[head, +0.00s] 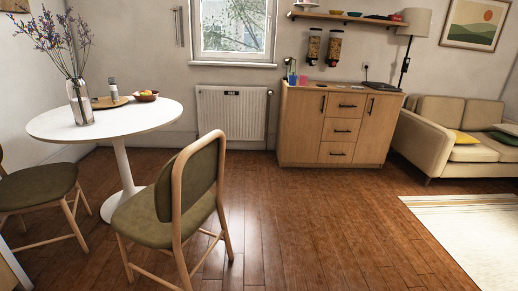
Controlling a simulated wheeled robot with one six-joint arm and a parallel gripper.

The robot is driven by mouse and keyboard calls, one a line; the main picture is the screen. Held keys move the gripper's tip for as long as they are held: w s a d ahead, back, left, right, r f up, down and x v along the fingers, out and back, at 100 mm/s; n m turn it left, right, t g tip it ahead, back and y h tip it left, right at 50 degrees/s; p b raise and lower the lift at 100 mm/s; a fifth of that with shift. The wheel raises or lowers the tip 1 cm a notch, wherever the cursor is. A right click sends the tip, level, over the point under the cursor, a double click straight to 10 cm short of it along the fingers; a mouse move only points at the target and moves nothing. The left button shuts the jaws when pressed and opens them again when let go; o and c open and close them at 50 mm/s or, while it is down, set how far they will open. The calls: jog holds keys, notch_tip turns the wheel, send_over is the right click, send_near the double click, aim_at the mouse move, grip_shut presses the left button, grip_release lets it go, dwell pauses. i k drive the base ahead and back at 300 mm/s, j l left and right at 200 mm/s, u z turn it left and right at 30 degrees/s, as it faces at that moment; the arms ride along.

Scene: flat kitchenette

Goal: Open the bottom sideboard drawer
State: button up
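The wooden sideboard (300,138) stands against the back wall, right of centre, across the room from me. Its middle column has a stack of three drawers with dark bar handles. The bottom sideboard drawer (337,158) is the lowest of them, just above the floor, and looks shut. Its dark handle (337,153) runs level across the front. Cabinet doors with upright handles flank the drawers. My gripper is not in view.
A chair (187,190) and a round white table (60,124) take up the left. A sofa (450,135) stands right of the sideboard, with a pale rug (470,230) in front. The wooden floor (310,220) towards the sideboard is clear.

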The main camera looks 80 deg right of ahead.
aim_at(329, 152)
jog(key=z, duration=3.2)
jog(key=i, duration=3.9)
